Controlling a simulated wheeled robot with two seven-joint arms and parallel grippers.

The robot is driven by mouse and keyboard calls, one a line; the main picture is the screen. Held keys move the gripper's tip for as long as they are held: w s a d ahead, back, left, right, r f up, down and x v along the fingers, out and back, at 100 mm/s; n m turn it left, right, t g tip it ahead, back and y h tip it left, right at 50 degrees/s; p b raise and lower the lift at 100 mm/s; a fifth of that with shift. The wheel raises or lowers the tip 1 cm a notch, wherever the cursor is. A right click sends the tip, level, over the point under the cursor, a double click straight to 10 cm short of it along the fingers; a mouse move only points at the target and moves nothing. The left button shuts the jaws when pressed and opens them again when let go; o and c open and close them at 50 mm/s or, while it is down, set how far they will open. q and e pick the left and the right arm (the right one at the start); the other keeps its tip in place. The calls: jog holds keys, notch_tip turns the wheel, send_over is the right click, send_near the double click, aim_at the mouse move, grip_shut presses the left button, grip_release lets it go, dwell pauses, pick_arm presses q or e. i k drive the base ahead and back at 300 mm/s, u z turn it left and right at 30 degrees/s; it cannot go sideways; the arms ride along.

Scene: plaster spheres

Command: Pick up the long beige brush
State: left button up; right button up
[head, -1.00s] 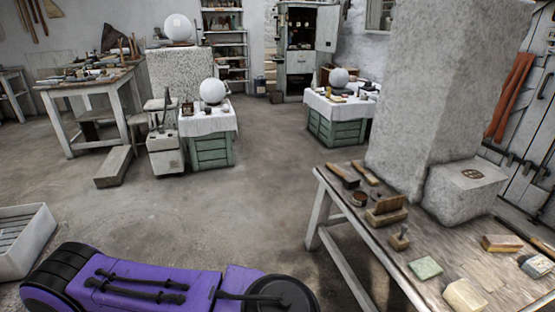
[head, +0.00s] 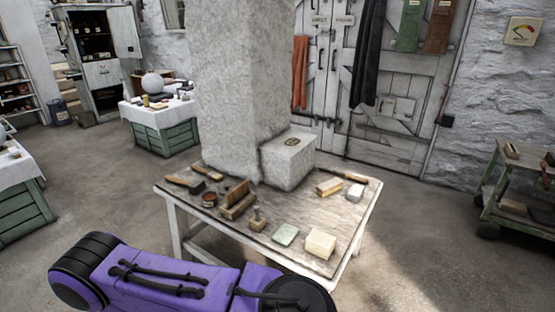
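Several tools lie on a worn wooden table (head: 300,213) in the middle of the head view. At its left edge are a long wooden-handled tool with a dark end (head: 186,183) and a similar tool (head: 207,173) beside it. A yellow-beige block-shaped piece (head: 329,186) lies at the right, with a thin wooden handle (head: 356,179) behind it. A pale beige block (head: 320,243) lies at the front. I cannot tell for certain which is the long beige brush. Neither of my grippers shows in the head view.
A small round tin (head: 209,200), wooden block (head: 238,203) and green pad (head: 285,234) share the top. A green cart (head: 510,211) stands right. Floor (head: 430,240) between is clear.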

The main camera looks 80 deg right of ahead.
aim_at(213, 176)
jog(key=z, duration=1)
jog(key=i, duration=3.4)
jog(key=z, duration=1.9)
